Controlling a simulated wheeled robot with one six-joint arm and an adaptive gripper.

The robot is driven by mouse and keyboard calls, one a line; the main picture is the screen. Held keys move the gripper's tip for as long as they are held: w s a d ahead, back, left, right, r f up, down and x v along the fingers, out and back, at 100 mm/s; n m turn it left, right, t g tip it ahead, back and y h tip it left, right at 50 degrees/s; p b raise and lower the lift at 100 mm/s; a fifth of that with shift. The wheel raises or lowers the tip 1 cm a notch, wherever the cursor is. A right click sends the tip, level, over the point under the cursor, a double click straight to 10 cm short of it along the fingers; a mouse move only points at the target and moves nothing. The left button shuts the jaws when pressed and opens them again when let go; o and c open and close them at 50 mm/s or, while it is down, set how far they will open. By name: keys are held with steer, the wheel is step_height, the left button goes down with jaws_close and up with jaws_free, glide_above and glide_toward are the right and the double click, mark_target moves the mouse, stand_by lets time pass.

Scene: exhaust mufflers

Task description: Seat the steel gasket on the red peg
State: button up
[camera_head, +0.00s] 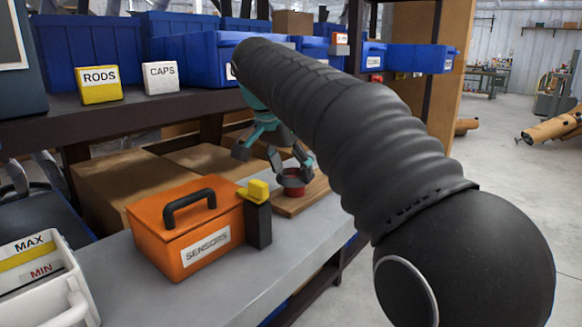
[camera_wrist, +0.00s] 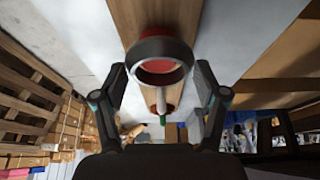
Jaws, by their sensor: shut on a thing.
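The steel gasket (camera_head: 291,179) is a grey ring between the fingers of my gripper (camera_head: 287,166). In the wrist view the gasket (camera_wrist: 135,60) lies between the two fingertips of my gripper (camera_wrist: 160,68), which are closed on its sides. The red peg (camera_head: 293,191) is on a wooden board, directly below the gasket in the head view. In the wrist view red of the peg (camera_wrist: 157,33) shows beyond the ring's upper edge and through its hole. I cannot tell whether the gasket is around the peg or just above it.
The wooden board (camera_head: 300,206) lies on a grey bench (camera_head: 120,287). An orange SENSORS box (camera_head: 185,235) and a black post with a yellow top (camera_head: 257,215) stand left of the gripper. Cardboard boxes (camera_head: 130,185) are behind. A shelf with blue bins (camera_head: 92,45) hangs above.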

steer(key=shift+f+b, duration=1)
steer(key=shift+f, duration=0.45)
steer(key=o, duration=1.2)
steer(key=v, duration=1.2)
steer(key=s+d+f+n+y+p, duration=0.1)
steer(key=s+d+f+n, duration=0.1)
steer(key=s+d+f, duration=0.35)
steer(key=s+d+f+n+y, duration=0.1)
steer(key=s+d+f+n, duration=0.15)
steer(key=d, duration=0.55)
steer(key=s+d+f+n+t, duration=0.1)
steer(key=s+d+f, duration=0.2)
steer(key=s+f, duration=0.5)
steer(key=s+d+f+n+t+p, duration=0.1)
steer(key=s+d+f+n, duration=0.1)
steer(key=s+f, duration=0.5)
step_height(320, 180, down, 5)
steer(key=shift+s+d+y, duration=0.35)
steer(key=shift+d+y, duration=0.05)
steer(key=shift+d, duration=0.4)
